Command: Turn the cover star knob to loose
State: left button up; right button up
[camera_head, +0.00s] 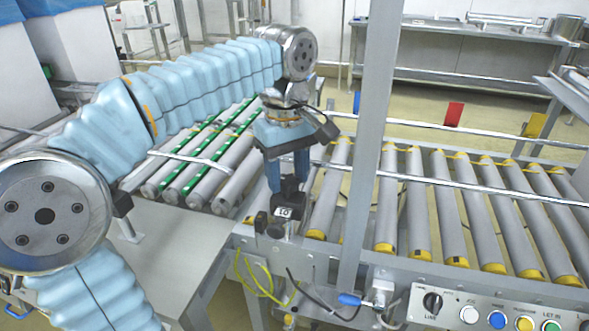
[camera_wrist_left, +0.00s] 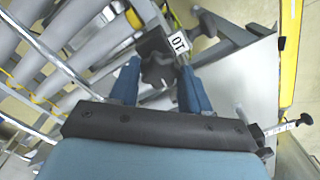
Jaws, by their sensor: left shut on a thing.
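The black star knob (camera_head: 289,188) sits low at the left end of the roller conveyor's near side frame. It also shows in the left wrist view (camera_wrist_left: 157,73), with its lobes between my fingers. My left gripper (camera_head: 287,180) reaches down from above and is shut on the knob, one blue finger on each side. The fingers also show in the left wrist view (camera_wrist_left: 160,82). A white tag with dark characters (camera_head: 283,212) is on the dark block just below the knob. The fingers hide part of the knob. My right gripper is in neither view.
A grey upright post (camera_head: 369,140) stands close to the right of my left gripper. The roller conveyor (camera_head: 448,215) runs right, with a control panel (camera_head: 490,312) at its front. Rollers with green strips (camera_head: 205,150) lie behind left. Cables (camera_head: 262,282) hang below.

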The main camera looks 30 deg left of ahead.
pick_arm(q)
jog(key=shift+c, duration=0.5)
jog(key=shift+w+r, duration=0.1)
jog(key=n+p, duration=0.1)
jog(key=n, duration=0.1)
jog(key=shift+r+n+p, duration=0.15)
jog(key=shift+n+p, duration=0.15)
jog(key=shift+p, duration=0.1)
jog(key=n+p, duration=0.1)
jog(key=n, duration=0.2)
jog(key=shift+n, duration=0.4)
jog(key=n, duration=0.3)
jog(key=shift+w+n+p, duration=0.1)
jog(key=shift+n+p, duration=0.2)
jog(key=n, duration=0.5)
